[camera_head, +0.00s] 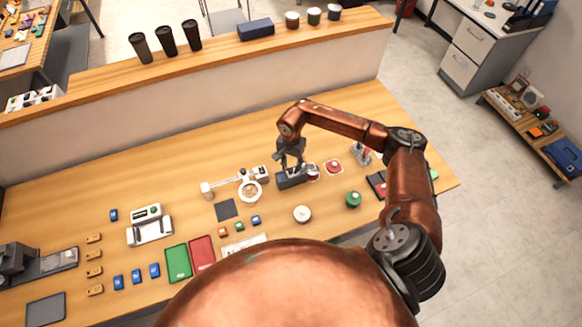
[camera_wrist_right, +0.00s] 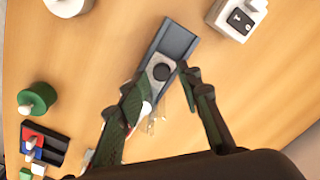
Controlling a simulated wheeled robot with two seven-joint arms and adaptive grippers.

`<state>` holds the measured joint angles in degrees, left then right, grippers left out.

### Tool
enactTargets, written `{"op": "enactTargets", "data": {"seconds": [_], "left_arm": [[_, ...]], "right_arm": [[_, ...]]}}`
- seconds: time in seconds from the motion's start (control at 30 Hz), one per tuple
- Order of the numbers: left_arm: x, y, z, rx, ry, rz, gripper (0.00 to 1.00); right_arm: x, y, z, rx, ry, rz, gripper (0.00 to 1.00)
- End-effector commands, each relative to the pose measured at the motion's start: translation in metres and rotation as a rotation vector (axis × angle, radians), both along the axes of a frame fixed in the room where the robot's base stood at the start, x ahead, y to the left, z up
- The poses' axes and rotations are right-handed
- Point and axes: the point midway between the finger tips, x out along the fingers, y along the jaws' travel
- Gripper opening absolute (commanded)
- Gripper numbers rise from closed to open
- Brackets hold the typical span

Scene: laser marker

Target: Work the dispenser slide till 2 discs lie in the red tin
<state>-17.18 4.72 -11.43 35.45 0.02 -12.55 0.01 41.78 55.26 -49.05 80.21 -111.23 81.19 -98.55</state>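The dispenser (camera_head: 290,182) is a dark grey block on the table, under my right gripper. A small red and white round container (camera_head: 313,172), probably the red tin, stands right beside the dispenser. A finger mostly hides it in the wrist view, and its contents are not readable. My left gripper is out of view.
A red round piece on a white base (camera_head: 333,167) stands to the right. A white device with a ring (camera_head: 250,190) stands left, a white round knob (camera_head: 302,214) and green knob (camera_head: 353,199) in front. Bare wood lies behind the dispenser, before a low wall.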

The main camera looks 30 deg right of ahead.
Motion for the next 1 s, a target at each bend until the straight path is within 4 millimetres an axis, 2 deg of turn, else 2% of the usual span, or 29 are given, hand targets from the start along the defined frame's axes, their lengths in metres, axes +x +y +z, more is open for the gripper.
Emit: {"op": "enactTargets", "data": {"seconds": [0.2,0.4,0.6,1.0], "left_arm": [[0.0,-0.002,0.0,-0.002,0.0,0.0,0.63],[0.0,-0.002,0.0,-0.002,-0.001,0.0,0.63],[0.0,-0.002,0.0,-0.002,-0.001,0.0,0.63],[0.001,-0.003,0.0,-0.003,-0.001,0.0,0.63]], "right_arm": [[0.002,-0.003,0.036,-0.004,-0.004,-0.001,0.34],[0.002,-0.001,0.061,-0.002,-0.004,-0.001,0.34],[0.001,0.0,0.07,0.0,-0.004,0.0,0.34],[0.001,0.0,0.071,0.001,-0.003,0.0,0.34]]}}
